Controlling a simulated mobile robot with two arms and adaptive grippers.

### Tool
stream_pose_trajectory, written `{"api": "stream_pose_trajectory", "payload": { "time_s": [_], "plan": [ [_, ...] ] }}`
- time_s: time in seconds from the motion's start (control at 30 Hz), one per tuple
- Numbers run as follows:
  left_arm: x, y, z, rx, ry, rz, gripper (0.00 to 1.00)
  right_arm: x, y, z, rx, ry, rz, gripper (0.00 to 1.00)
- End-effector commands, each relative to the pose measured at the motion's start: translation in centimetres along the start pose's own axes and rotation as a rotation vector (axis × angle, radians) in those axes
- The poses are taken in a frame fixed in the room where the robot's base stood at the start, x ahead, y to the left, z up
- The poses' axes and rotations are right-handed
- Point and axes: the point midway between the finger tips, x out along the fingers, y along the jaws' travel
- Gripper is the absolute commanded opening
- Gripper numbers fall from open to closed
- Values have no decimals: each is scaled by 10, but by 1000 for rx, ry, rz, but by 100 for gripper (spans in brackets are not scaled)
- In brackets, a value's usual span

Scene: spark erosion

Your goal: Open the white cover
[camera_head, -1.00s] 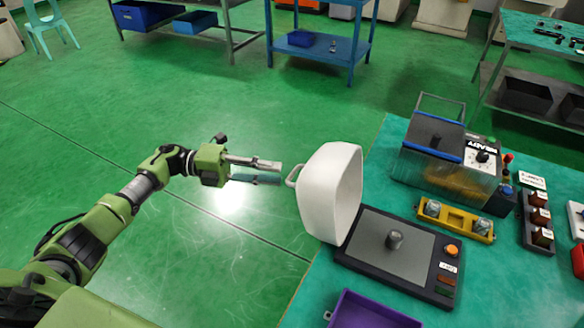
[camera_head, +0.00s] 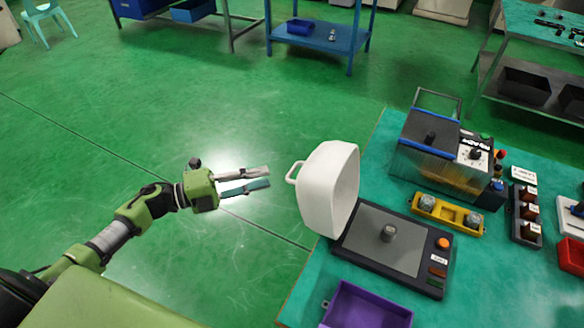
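The white cover (camera_head: 328,190) stands tilted up on the left edge of a dark machine base with a grey plate (camera_head: 385,240). Its handle (camera_head: 293,173) points left toward my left gripper. A small metal cylinder (camera_head: 388,232) stands uncovered on the plate. My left gripper (camera_head: 268,177) is to the left of the handle, apart from it, over the green floor. Its two fingers are spread with nothing between them. My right gripper is not in view.
A purple bin (camera_head: 366,306) sits in front of the base. Behind it are a yellow holder (camera_head: 447,213), a clear-sided machine (camera_head: 440,155) and a rack of brown bottles (camera_head: 526,215). Open green floor lies to the left of the bench (camera_head: 378,160). A blue shelf (camera_head: 330,38) stands at the back.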

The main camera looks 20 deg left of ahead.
Motion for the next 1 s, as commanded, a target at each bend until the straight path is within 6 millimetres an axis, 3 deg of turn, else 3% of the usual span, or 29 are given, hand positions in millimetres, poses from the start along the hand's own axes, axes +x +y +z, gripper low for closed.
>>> {"api": "stream_pose_trajectory", "payload": {
  "time_s": [0.2,0.4,0.83,0.87,0.93,1.0],
  "plan": [
    [49,-4,1,0,0,-4,25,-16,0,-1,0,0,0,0],
    [77,-2,0,0,0,-2,25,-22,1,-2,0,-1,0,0],
    [88,0,0,1,1,1,25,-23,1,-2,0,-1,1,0],
    [88,0,0,0,1,1,22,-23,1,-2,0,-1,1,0],
    [88,0,0,0,1,1,4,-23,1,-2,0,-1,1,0],
    [88,0,0,0,1,1,0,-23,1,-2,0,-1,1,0]
  ]
}}
